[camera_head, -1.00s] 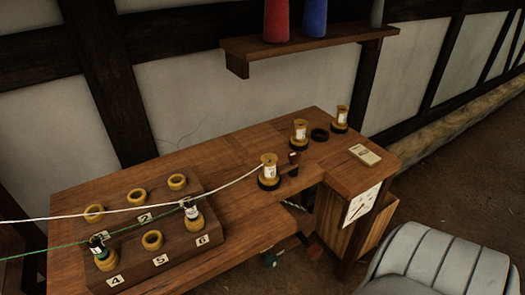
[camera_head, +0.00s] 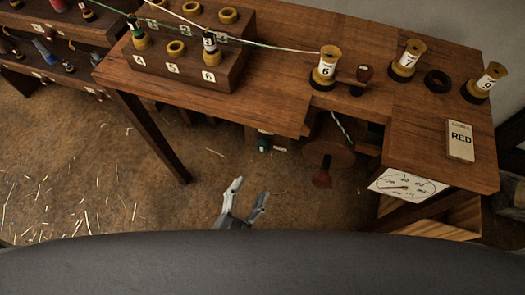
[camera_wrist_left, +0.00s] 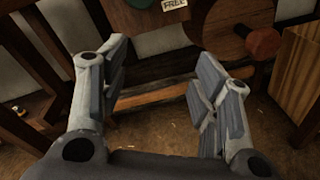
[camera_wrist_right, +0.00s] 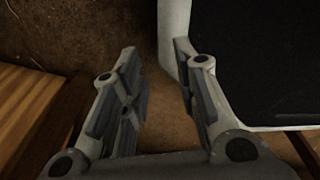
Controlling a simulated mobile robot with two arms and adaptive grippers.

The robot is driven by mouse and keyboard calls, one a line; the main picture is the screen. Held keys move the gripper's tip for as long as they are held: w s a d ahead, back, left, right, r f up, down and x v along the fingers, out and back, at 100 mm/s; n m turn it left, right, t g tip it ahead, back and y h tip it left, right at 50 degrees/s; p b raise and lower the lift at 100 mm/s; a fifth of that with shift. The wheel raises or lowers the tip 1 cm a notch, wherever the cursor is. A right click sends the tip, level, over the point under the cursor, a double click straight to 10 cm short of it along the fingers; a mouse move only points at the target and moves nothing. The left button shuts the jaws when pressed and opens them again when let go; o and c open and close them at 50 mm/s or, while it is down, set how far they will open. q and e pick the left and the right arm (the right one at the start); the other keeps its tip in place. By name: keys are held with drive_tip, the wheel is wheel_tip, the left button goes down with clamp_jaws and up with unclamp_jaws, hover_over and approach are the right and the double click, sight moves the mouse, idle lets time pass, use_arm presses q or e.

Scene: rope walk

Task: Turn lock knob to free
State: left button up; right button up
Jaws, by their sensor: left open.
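The lock knob (camera_head: 263,144) is a small green knob under the table's front edge, beside a white label. In the left wrist view a green knob (camera_wrist_left: 139,3) is cut off by the top edge, with a label reading FREE (camera_wrist_left: 174,4) to its right. My left gripper (camera_head: 251,190) is open and empty, below and in front of the knob, apart from it. Its spread fingers also show in the left wrist view (camera_wrist_left: 158,58). My right gripper (camera_wrist_right: 156,53) shows only in the right wrist view, open and empty over the floor.
A wooden wheel (camera_head: 327,150) with a red handle (camera_head: 321,178) is right of the knob. A dial (camera_head: 408,186) faces front at right. Floor below is open, with scraps at left.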

sight(262, 150)
use_arm(q)
wheel_tip(262, 150, up, 6)
drive_tip(key=n+t, duration=0.1)
drive_tip(key=n, duration=0.5)
drive_tip(key=shift+y, duration=0.4)
drive_tip(key=p+x, duration=0.2)
drive_tip(key=x, duration=0.6)
drive_tip(key=shift+w+d+f, duration=0.1)
drive_tip(key=shift+w+d, duration=0.1)
drive_tip(key=shift+w, duration=0.15)
drive_tip(key=shift+w+d, duration=0.15)
drive_tip(key=shift+w, duration=0.4)
use_arm(e)
drive_tip(key=shift+w+a+r, duration=0.15)
drive_tip(key=shift+w+r, duration=0.05)
drive_tip(key=shift+r, duration=0.3)
drive_tip(key=shift+w+a+r, duration=0.1)
drive_tip(key=shift+w+r, duration=0.05)
drive_tip(key=shift+r, duration=0.3)
use_arm(q)
drive_tip(key=c, duration=1)
use_arm(e)
drive_tip(key=shift+a, duration=0.2)
